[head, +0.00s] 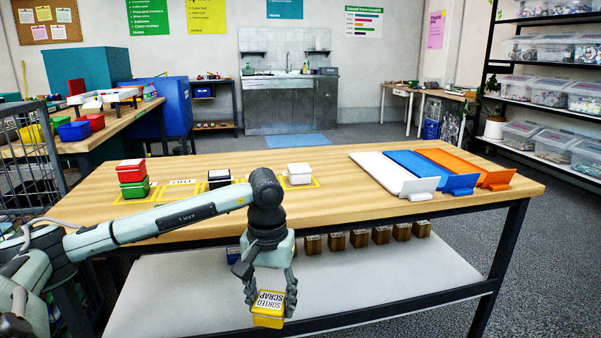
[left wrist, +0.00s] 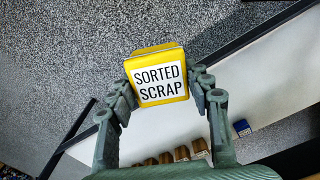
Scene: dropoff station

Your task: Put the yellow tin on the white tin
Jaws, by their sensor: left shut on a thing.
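The yellow tin (head: 269,319), labelled "SORTED SCRAP", is held between the fingers of my left gripper (head: 270,292). The gripper points down in front of the table's near edge, below the tabletop. In the left wrist view the yellow tin (left wrist: 158,78) sits between both fingers of the left gripper (left wrist: 160,90), with floor behind it. The white tin (head: 299,173) stands on the tabletop, on a yellow-marked square right of my left wrist. Nothing is on top of it. My right gripper is not in view.
A red tin (head: 131,170) is stacked on a green tin (head: 135,188) at the table's left. A dark tin (head: 219,178) stands left of my wrist. White, blue and orange trays (head: 478,160) lie at the right. Several wooden blocks (head: 336,241) stand on the lower shelf (head: 400,280).

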